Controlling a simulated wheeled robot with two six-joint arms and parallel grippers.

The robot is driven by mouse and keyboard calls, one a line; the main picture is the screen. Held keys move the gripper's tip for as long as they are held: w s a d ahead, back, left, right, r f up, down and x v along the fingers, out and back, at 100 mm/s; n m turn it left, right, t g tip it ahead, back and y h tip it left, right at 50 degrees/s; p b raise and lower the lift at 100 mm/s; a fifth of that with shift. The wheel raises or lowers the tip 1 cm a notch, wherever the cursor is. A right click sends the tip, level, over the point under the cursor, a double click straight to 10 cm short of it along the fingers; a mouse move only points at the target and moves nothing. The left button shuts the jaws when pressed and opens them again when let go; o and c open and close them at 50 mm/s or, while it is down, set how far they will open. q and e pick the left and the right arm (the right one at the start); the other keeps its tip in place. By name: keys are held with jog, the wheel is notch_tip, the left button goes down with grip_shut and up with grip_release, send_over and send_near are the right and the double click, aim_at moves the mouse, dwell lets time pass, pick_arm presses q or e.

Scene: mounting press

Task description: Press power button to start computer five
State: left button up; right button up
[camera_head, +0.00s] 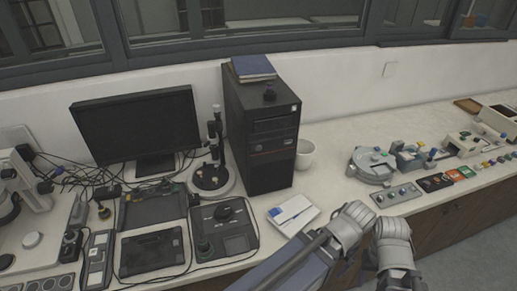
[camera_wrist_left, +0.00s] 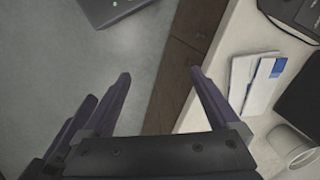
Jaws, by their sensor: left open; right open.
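A black computer tower (camera_head: 262,130) stands upright on the counter against the wall. Its front panel faces right of the camera; small marks show near its top right edge, too small to tell which is a power button. My right gripper (camera_head: 393,245) is low in the head view by the counter's front edge, apart from the tower; its fingertips are not clear. My left gripper (camera_wrist_left: 160,76) is open and empty in the left wrist view, its fingers spread over the floor and drawer fronts. The tower's dark edge (camera_wrist_left: 302,108) shows at the right there.
A white booklet (camera_head: 293,214) lies before the tower, and a white mug (camera_head: 305,154) stands at its right. A monitor (camera_head: 138,125) and cabled devices fill the left. A blue book (camera_head: 253,67) lies on the tower. Instruments and button boxes (camera_head: 397,194) stand right.

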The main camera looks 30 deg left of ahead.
pick_arm(q)
jog(key=shift+c, duration=0.2)
grip_shut()
dwell(0.6)
dwell(1.0)
